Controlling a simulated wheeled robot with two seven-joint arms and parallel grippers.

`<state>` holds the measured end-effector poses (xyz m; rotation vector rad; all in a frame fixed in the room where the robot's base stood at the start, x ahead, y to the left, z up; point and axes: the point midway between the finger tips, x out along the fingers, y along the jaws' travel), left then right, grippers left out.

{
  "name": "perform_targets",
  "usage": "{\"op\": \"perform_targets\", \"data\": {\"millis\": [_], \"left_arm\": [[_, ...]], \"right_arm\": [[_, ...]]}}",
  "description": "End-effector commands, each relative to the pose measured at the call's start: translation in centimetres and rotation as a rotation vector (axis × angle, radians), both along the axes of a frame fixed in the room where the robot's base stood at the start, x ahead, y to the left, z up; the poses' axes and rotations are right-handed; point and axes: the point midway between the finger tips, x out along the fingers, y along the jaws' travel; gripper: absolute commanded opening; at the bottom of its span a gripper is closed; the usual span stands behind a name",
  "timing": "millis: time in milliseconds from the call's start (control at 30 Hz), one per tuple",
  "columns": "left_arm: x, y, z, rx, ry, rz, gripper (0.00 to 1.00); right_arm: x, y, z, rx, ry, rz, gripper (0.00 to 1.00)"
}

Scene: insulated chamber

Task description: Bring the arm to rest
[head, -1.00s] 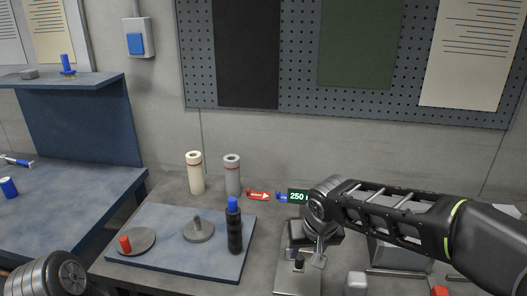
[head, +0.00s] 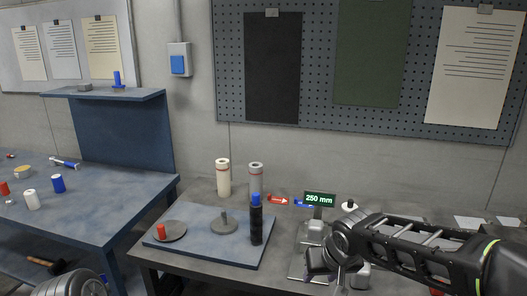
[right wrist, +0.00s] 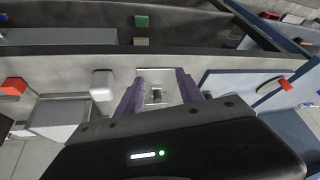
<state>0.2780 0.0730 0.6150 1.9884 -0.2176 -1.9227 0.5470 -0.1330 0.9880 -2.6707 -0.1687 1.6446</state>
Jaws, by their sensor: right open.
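My right arm comes in from the right in the head view, black and grey with a yellow-green ring near its thick end. Its gripper (head: 322,264) hangs at the arm's left end over the right part of the workbench, and the wrist partly hides it. In the right wrist view, two purple fingers (right wrist: 158,92) stand apart with nothing held between them.
A blue board (head: 190,252) carries a black cylinder with a blue top (head: 256,222) and two grey discs. Two tall rolls (head: 223,178) stand behind it. A green "250 mm" sign (head: 319,199) stands close behind my right gripper. A blue table (head: 110,215) is at left.

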Motion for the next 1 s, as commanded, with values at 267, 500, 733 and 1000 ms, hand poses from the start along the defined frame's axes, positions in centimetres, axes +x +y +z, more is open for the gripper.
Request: {"op": "perform_targets", "data": {"millis": [267, 500, 733, 1000], "left_arm": [[0.0, 0.0, 0.0, 0.000, 0.000, 0.000, 0.00], [0.0, 0.0, -0.1, 0.000, 0.000, 0.000, 0.00], [0.0, 0.0, 0.0, 0.000, 0.000, 0.000, 0.00], [0.0, 0.0, 0.0, 0.000, 0.000, 0.000, 0.00]], "right_arm": [[0.7, 4.2, -1.9, 0.099, -0.083, 0.113, 0.44], [-1.2, 7.9, -10.5, 0.212, -0.074, 0.171, 0.44], [-9.0, 8.1, -24.5, 0.293, 0.059, 0.077, 0.44], [-23.0, 6.4, -35.1, 0.310, 0.343, -0.093, 0.44]]}}
